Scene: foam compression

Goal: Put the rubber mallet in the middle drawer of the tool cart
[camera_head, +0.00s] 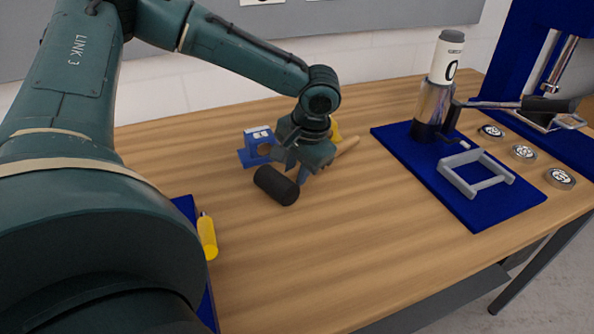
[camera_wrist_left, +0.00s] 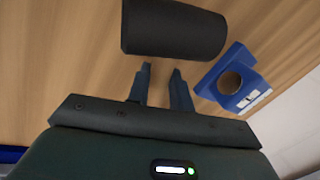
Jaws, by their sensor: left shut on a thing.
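The rubber mallet has a black cylindrical head (camera_head: 276,186) and a pale wooden handle (camera_head: 347,146). It is at the tabletop, its head toward the front left; I cannot tell whether it is lifted. My left gripper (camera_head: 297,168) is shut on the handle close behind the head and hides part of it. In the left wrist view the black head (camera_wrist_left: 175,30) lies just beyond the two fingertips (camera_wrist_left: 160,72); the handle is hard to tell from the wood there. The tool cart and its middle drawer are not in view. My right gripper is not in view.
A blue block with a round hole (camera_head: 256,149) stands just behind the mallet head. A yellow bottle (camera_head: 207,237) stands at left. A blue mat (camera_head: 490,205) with a press is at right. The front tabletop is clear.

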